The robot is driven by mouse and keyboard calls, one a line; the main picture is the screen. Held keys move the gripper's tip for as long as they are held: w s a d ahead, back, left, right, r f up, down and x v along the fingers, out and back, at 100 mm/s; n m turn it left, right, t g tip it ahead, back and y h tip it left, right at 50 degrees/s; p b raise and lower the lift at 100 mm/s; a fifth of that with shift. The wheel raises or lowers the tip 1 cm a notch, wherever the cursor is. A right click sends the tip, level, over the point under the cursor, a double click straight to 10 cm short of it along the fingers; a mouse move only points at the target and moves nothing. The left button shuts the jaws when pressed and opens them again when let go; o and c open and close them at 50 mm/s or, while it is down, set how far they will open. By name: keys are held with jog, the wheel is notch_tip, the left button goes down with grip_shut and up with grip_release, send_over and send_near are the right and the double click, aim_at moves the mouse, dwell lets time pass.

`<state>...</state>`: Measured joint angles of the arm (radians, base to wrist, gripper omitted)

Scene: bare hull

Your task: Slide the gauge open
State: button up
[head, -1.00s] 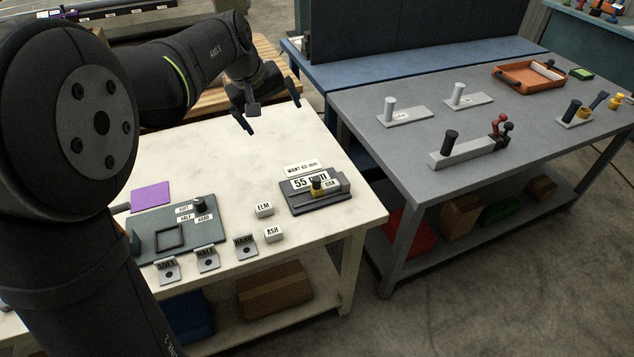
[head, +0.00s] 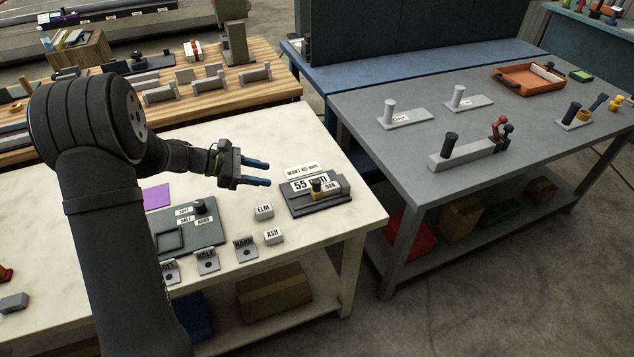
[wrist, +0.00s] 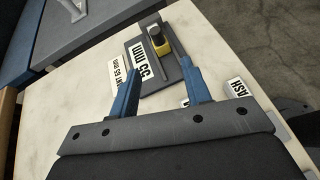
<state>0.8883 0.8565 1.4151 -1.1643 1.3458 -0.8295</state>
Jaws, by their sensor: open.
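The gauge (head: 300,202) is a dark grey block on the pale table near its right edge, with a "55 mm" label and a sliding part with a yellow and black knob (head: 317,189). A sign (head: 302,170) reading "WANT 65 mm" lies behind it. My gripper (head: 257,173) is open and empty, above the table to the left of the gauge. In the wrist view my blue fingers (wrist: 160,88) are apart and point toward the gauge (wrist: 178,72), with the knob (wrist: 157,40) beyond the fingertips. The fingers cover part of the gauge there.
ELM (head: 264,212) and ASH (head: 273,236) blocks stand just in front of the gauge. A green-grey board (head: 205,236) and small labelled brackets (head: 246,248) lie to the left. A grey table (head: 400,90) with handled fixtures stands to the right.

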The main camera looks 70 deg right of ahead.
jog(key=n, duration=0.1)
send_near(317, 181)
jog(key=shift+h, duration=0.3)
jog(key=x, duration=1)
jog(key=shift+a+f, duration=0.15)
jog(key=shift+f, duration=0.35)
jog(key=shift+c, duration=0.2)
